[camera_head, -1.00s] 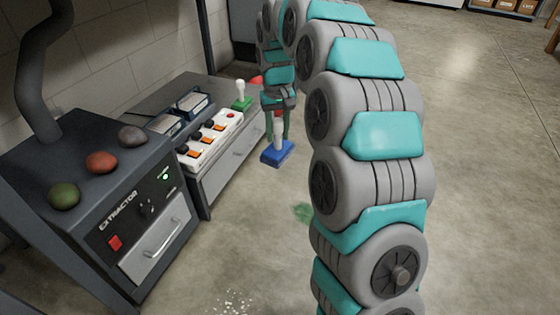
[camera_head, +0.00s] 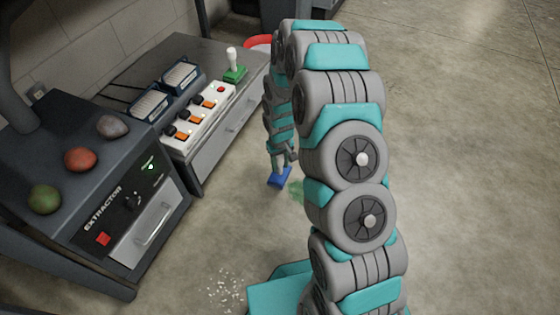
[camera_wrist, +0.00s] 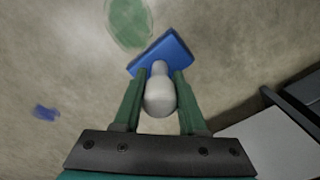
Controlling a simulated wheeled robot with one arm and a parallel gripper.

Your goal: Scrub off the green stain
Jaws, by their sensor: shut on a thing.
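The green stain (camera_head: 296,189) is a patch on the concrete floor, partly behind my arm in the head view. It also shows at the top of the wrist view (camera_wrist: 128,20). My gripper (camera_wrist: 160,88) is shut on the pale handle of a blue scrubber (camera_head: 279,177). The scrubber's blue block (camera_wrist: 165,52) hangs just beside the stain, left of it in the head view. I cannot tell whether the block touches the floor. A green scrubber (camera_head: 235,73) with a white handle stands on the low cabinet.
A blue stain (camera_wrist: 46,112) lies on the floor in the wrist view. White crumbs (camera_head: 228,290) lie on the floor in front. The extractor (camera_head: 110,200) and the low cabinet (camera_head: 225,150) with a switch panel (camera_head: 199,124) stand on the left. Floor on the right is open.

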